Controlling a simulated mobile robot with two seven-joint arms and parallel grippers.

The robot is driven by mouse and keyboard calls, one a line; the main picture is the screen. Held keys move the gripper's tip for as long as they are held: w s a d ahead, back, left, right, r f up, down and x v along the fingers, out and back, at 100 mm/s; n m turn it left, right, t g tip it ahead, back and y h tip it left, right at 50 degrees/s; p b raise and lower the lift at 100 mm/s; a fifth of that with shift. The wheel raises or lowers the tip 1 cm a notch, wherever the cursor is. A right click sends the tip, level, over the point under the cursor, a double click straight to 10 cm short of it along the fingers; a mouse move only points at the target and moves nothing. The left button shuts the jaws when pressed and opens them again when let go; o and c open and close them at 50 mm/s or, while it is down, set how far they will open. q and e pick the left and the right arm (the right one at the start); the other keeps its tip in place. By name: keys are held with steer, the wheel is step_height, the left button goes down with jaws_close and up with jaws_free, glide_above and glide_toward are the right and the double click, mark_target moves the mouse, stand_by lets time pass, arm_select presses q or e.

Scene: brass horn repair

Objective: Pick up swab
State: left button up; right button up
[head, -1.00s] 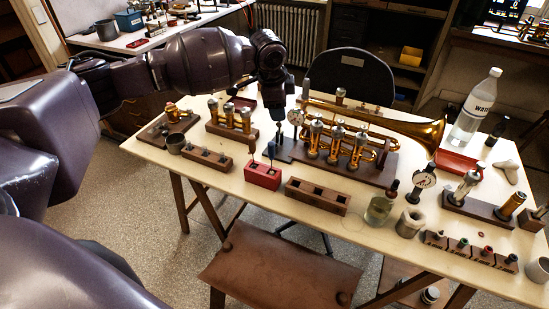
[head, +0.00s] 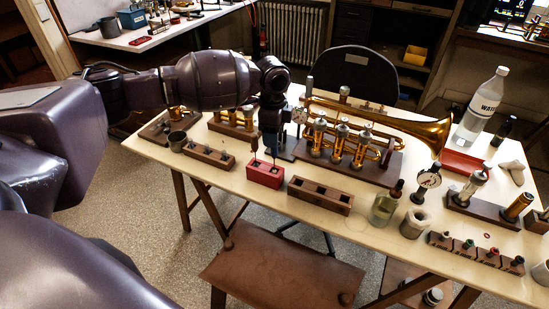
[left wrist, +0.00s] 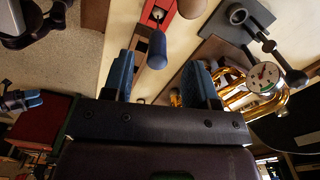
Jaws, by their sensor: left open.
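A red block (head: 265,175) stands near the front edge of the table, left of centre, with slim upright tools in it. One, with a rounded blue end (left wrist: 157,47), looks like the swab; I cannot be sure. In the left wrist view it stands between the finger lines, just ahead of the tips, with a brown rounded end (left wrist: 192,8) beside it. My left gripper (left wrist: 158,68) is open and empty, pointing down over the red block's back edge in the head view (head: 273,150). Its fingers partly hide the tools there.
The brass trumpet (head: 420,127) lies on its wooden stand just right of the gripper. A dial gauge (left wrist: 263,75) is close by. An empty-slotted wooden block (head: 320,196), a glass jar (head: 383,208) and a wooden rack (head: 209,157) flank the red block.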

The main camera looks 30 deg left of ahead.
mark_target(274, 157)
arm_select(q)
steer(key=f, duration=0.4)
steer(key=shift+d+f+b, duration=0.25)
steer(key=shift+f+b, duration=0.1)
arm_select(e)
steer(key=shift+w+a+f, duration=0.1)
steer(key=shift+w+f, duration=0.05)
steer(key=shift+f, duration=0.05)
arm_select(q)
steer(key=shift+r, duration=0.1)
jaws_close()
step_height(274, 157, up, 20)
steer(key=p, duration=0.2)
steer(key=shift+p, duration=0.35)
arm_select(e)
steer(key=shift+s+d+r, duration=0.2)
steer(key=shift+s+r, duration=0.35)
steer(key=shift+s, duration=0.05)
steer(key=shift+w+r, duration=0.1)
